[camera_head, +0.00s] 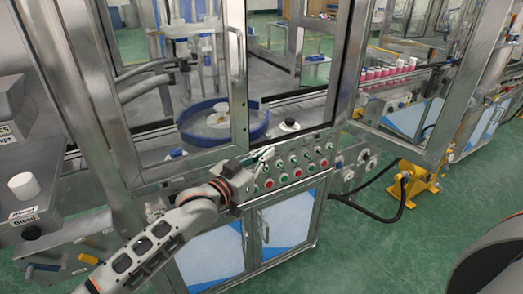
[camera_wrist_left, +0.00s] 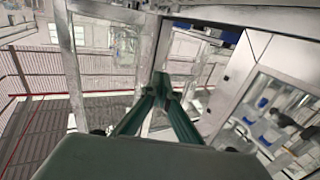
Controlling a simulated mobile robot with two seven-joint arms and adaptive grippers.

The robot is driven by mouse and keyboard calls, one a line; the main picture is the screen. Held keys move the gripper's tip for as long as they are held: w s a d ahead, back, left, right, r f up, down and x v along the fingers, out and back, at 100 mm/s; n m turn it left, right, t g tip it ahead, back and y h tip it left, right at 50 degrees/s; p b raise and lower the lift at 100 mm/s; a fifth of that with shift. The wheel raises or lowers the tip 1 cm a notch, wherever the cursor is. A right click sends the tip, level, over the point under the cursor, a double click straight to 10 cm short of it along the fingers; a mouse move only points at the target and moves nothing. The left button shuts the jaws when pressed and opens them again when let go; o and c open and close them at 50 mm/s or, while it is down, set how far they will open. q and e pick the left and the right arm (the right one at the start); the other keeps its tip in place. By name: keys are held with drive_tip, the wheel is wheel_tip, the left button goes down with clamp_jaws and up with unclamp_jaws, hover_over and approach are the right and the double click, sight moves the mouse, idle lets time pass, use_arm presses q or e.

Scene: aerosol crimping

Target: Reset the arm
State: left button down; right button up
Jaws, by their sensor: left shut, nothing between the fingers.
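My left arm comes in from the bottom left in the head view. Its gripper (camera_head: 264,156) is shut and empty, in front of the machine's button panel (camera_head: 298,166), by the panel's left end. I cannot tell whether the fingertips touch the panel. In the left wrist view the two green fingers (camera_wrist_left: 161,84) meet at their tips with nothing between them. My right gripper is not in view.
The metal-framed machine has a glazed door (camera_head: 180,75) with a handle and a blue round bowl (camera_head: 222,122) inside. A white knob (camera_head: 24,186) is at the left. Pink bottles (camera_head: 388,71) line a conveyor. A yellow stand (camera_head: 412,184) and black cable are on the green floor.

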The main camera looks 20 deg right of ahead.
use_arm(q)
drive_tip(key=s+a+f+n+t+y, duration=0.2)
drive_tip(key=s+a+f+n+y, duration=0.25)
drive_tip(key=a+f, duration=0.75)
drive_tip(key=s+a+f+n+t+y, duration=0.25)
drive_tip(key=s+a+f, duration=0.25)
drive_tip(key=a+f, duration=0.8)
drive_tip(key=s+a+f+g+y, duration=0.1)
drive_tip(key=s+a+f+y, duration=0.1)
drive_tip(key=s+a+f, duration=0.2)
drive_tip(key=s+a+f+g+y, duration=0.1)
drive_tip(key=s+a+f, duration=0.3)
drive_tip(key=s+a, duration=0.4)
drive_tip(key=s+a+f+n+g+y, duration=0.1)
drive_tip(key=s+a+f+y, duration=0.2)
drive_tip(key=a, duration=0.9)
drive_tip(key=s+f, duration=0.1)
drive_tip(key=s, duration=0.2)
drive_tip(key=shift+y, duration=0.4)
drive_tip(key=shift+s+f, duration=0.1)
drive_tip(key=shift+s, duration=0.05)
